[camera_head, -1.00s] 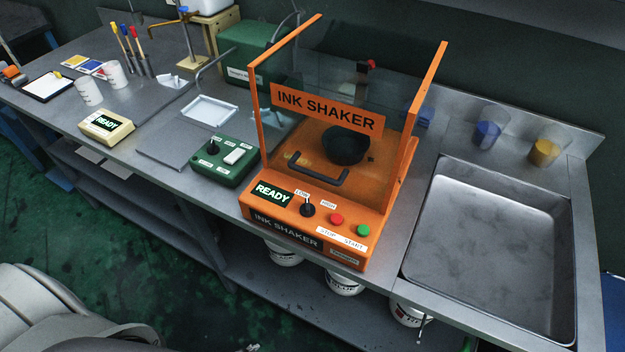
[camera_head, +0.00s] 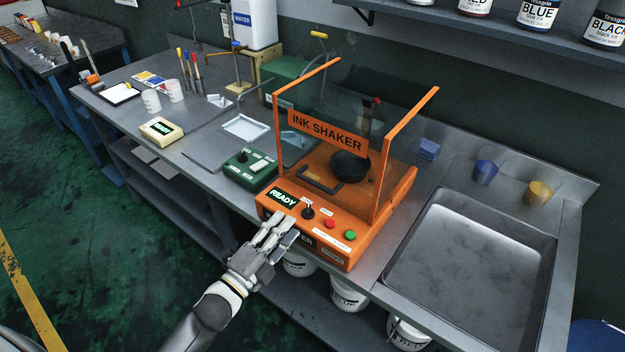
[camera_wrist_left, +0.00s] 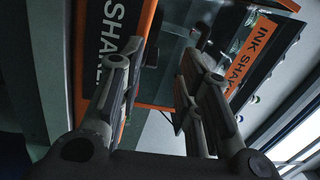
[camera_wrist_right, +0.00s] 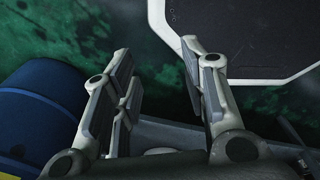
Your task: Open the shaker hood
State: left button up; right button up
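The orange ink shaker (camera_head: 405,190) stands on the metal bench, its READY display lit. Its clear hood, with an orange frame and an INK SHAKER label (camera_head: 328,131), is down over a black round holder (camera_head: 350,166). The dark hood handle (camera_head: 320,181) is at the hood's lower front. My left gripper (camera_head: 284,228) is in front of the shaker's front panel, below the handle and apart from it. In the left wrist view its fingers (camera_wrist_left: 160,75) are spread and empty, facing the shaker. My right gripper (camera_wrist_right: 165,75) is open and empty, over the floor, and outside the head view.
A green control box (camera_head: 248,170) stands left of the shaker and a steel sink (camera_head: 470,260) right of it. Blue (camera_head: 484,172) and yellow (camera_head: 538,193) cups stand behind the sink. White buckets (camera_head: 349,294) sit on the shelf below. A wall shelf (camera_head: 440,22) hangs above.

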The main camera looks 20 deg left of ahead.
pick_arm(q)
jog(key=m+h, duration=0.1)
jog(key=m, duration=0.1)
send_near(314, 181)
jog(key=f, duration=0.2)
jog(key=r, duration=0.1)
jog(key=shift+t, duration=0.3)
jog(key=p+x, duration=0.3)
jog(key=x, duration=0.5)
jog(key=shift+w+d+r, duration=0.15)
jog(key=shift+w+d, duration=0.05)
jog(key=shift+w, duration=0.15)
jog(key=shift+w+d, duration=0.25)
jog(key=shift+w, duration=0.35)
pick_arm(e)
jog(key=shift+d+r, duration=0.3)
jog(key=shift+r, duration=0.55)
jog(key=shift+d+r, duration=0.3)
jog(key=shift+r, duration=0.55)
pick_arm(q)
jog(key=shift+c, duration=0.5)
grip_shut()
pick_arm(e)
jog(key=shift+a, duration=0.15)
